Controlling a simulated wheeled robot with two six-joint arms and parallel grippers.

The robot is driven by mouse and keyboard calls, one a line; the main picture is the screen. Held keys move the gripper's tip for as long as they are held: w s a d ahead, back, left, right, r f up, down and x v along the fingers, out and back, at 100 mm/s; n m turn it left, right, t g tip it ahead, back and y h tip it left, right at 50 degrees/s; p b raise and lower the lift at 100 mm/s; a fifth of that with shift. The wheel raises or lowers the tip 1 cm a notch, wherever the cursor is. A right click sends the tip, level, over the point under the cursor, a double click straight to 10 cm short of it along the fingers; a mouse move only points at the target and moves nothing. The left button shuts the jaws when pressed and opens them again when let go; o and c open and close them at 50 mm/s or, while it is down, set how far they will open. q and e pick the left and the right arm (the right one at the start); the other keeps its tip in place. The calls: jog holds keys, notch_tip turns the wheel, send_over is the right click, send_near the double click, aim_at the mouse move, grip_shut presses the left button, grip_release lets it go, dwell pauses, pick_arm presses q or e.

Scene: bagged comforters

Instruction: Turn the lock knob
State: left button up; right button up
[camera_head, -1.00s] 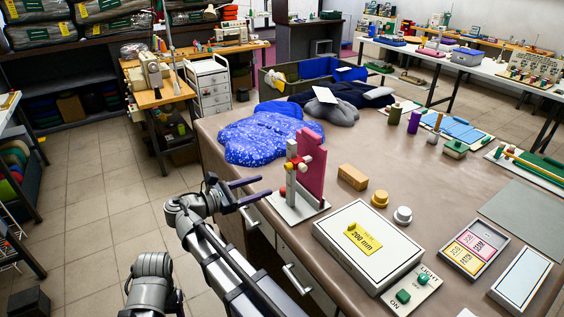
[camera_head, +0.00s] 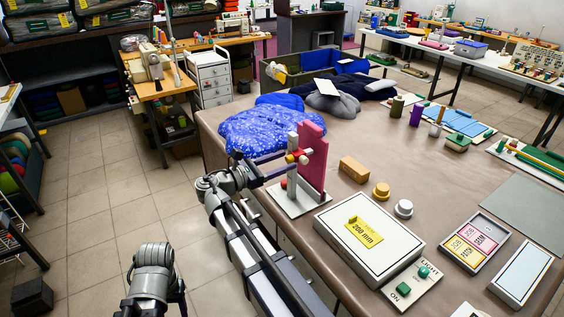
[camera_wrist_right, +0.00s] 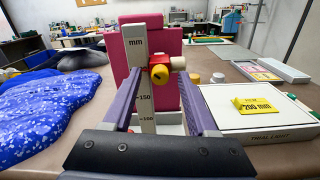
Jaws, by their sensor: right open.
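The lock knob (camera_wrist_right: 160,74), red with a yellow face, sits on the side of an upright gauge in the right wrist view. It also shows in the head view (camera_head: 291,158). A pale scale post (camera_wrist_right: 143,85) marked in mm runs beside it, in front of a pink upright plate (camera_head: 312,160) on a white base. My right gripper (camera_head: 284,162) is open, and its fingers point at the gauge. In the right wrist view the two fingers (camera_wrist_right: 158,86) lie to either side of the post and knob. Contact cannot be told. My left gripper is out of view.
A blue speckled bagged comforter (camera_head: 262,130) lies left of the gauge. A white box with a yellow 200 mm tag (camera_head: 364,231), a wooden block (camera_head: 354,169) and two round knobs lie to its right. The brown table (camera_head: 450,190) has clear room behind these.

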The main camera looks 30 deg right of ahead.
grip_shut()
dwell(0.6)
